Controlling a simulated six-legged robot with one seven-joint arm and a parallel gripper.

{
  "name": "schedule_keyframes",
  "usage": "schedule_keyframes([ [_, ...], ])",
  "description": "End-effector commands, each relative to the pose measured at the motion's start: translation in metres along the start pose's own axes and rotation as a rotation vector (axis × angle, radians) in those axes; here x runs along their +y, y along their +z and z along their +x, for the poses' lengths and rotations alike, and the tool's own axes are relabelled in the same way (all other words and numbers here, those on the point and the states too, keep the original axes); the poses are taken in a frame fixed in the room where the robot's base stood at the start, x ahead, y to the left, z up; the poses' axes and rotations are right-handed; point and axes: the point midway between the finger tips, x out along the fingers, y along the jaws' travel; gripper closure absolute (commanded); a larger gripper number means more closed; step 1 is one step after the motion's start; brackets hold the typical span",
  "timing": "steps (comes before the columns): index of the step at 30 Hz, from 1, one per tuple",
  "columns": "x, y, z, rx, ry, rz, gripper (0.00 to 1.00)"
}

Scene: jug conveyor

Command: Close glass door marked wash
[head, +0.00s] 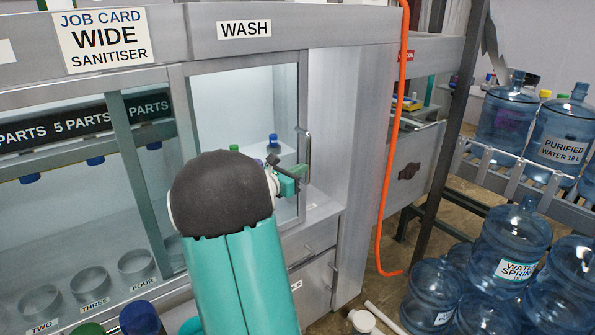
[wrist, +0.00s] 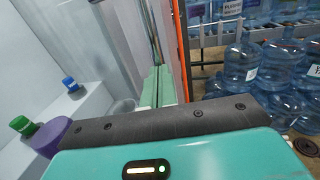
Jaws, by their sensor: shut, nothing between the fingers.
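The WASH label (head: 244,29) is on the cabinet beam above a metal-framed glass door (head: 302,90) in the head view. The door has an upright handle (head: 308,150) on its right edge. I cannot tell whether the door is ajar or flush with its frame. My gripper (head: 291,178) is shut and empty, close by the handle at the door's right edge; whether it touches is unclear. My arm hides the door's lower left part. In the wrist view my gripper's green fingers (wrist: 158,80) lie together beside pale cabinet panels.
A green-capped bottle (wrist: 24,125) and a blue-capped one (wrist: 70,84) stand on a white ledge. An orange hose (head: 391,140) hangs right of the cabinet. Large blue water jugs (head: 512,240) crowd the right, with more on a roller conveyor (head: 490,165). A parts rack lies left.

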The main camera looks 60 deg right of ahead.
Motion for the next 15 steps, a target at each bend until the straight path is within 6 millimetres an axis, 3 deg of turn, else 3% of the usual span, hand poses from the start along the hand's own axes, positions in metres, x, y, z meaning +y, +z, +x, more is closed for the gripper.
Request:
schedule_keyframes([
  [8, -0.005, 0.0, 0.023, -0.001, -0.004, 0.0, 1.0],
  [15, -0.017, 0.0, 0.079, -0.002, -0.005, -0.002, 1.0],
])
